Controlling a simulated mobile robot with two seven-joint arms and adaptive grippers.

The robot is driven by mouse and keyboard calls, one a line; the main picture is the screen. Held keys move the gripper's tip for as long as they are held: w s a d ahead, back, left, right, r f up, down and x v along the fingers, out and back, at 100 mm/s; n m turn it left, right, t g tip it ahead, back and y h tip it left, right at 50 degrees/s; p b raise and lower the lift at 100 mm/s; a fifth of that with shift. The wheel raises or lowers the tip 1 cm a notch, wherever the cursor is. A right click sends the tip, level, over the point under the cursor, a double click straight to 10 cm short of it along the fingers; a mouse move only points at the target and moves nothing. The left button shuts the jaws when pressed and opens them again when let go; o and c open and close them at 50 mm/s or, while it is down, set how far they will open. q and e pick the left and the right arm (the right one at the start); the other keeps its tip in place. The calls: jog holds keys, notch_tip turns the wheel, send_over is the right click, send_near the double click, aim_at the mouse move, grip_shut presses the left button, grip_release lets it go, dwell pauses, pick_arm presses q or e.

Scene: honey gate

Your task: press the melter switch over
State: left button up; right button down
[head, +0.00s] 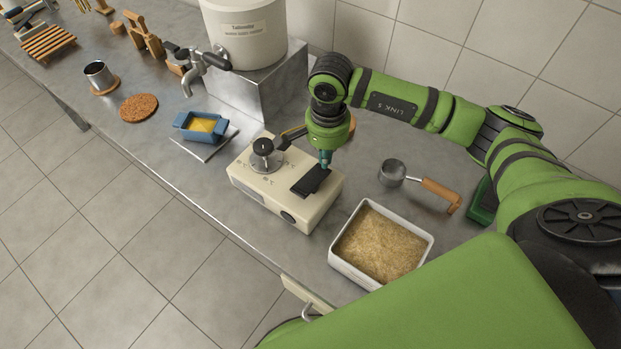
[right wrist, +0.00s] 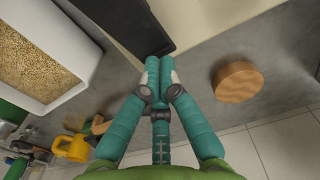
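The melter is a cream box (head: 255,192) on the steel counter, with a black dial knob (head: 265,150) on top. Its switch is a black rocker plate (head: 309,183) near the right end of the top. The switch also shows in the right wrist view (right wrist: 118,20). My right gripper (head: 325,160) points down at the far end of the switch. Its teal fingers (right wrist: 158,66) are together and empty, with the tips at the edge of the switch. I cannot tell if they touch it. My left gripper is not in view.
A white tray of tan granules (head: 334,250) stands right of the melter, with a wooden-handled scoop (head: 440,190) behind. A blue mould (head: 187,132) on a plate lies left. A tank (head: 243,48) on a steel stand is behind. A wooden disc (right wrist: 237,82) lies beyond the gripper.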

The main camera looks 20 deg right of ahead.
jog(key=shift+d, duration=0.1)
jog(key=shift+w+d+b, duration=1.55)
jog(key=shift+d+b, duration=0.1)
jog(key=shift+d, duration=0.85)
notch_tip(320, 180, up, 9)
jog(key=p, duration=0.4)
jog(key=shift+f, duration=0.15)
jog(key=shift+f, duration=0.1)
